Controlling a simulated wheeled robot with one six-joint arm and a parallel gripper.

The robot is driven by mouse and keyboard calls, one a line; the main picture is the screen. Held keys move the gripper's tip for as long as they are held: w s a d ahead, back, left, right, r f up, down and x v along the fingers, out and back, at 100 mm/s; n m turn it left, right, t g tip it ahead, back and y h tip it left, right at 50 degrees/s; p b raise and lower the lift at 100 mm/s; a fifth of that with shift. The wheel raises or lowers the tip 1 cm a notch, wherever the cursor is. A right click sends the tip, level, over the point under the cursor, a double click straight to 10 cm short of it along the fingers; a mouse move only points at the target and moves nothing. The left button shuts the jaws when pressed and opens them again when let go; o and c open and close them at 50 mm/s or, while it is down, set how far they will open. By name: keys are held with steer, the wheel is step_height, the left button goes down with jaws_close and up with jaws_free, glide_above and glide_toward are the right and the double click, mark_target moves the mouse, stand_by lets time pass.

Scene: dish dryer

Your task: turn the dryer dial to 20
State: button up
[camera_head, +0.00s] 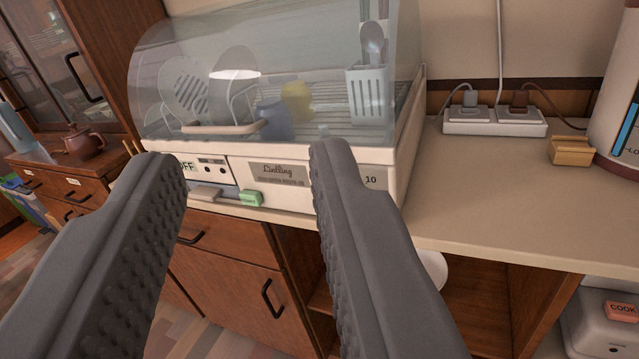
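The dish dryer (215,176) is a cream box with a clear dome lid, on the counter ahead. Its front panel has an "OFF" label at the left, a maker's nameplate (279,173) and a printed "10" (371,180) near the right end. The dial itself does not show; the right finger covers the panel just left of the "10". A number 20 is not visible. My gripper (248,160) is open and empty, its two dark ridged fingers wide apart in front of the panel. Whether a finger touches the panel cannot be told.
A green button (250,198) and a grey lever (206,194) stick out below the panel. The dome covers plates, cups and a utensil holder (370,97). A power strip (494,121) and a wooden block (571,151) sit on the right counter, which has clear room in front.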

steer(key=w+a+f+m+g+h, duration=0.2)
steer(key=w+f+h, duration=0.3)
steer(key=f, duration=0.5)
steer(key=w+a+f+m+g+h, duration=0.15)
steer(key=w+f+h, duration=0.3)
steer(key=f, duration=0.65)
steer(key=a+x, duration=0.1)
steer(key=x, duration=1.6)
steer(key=shift+w+r+m, duration=0.25)
steer(key=shift+w+m, duration=0.1)
steer(key=shift+w, duration=0.05)
steer(key=shift+d, duration=0.1)
jaws_close()
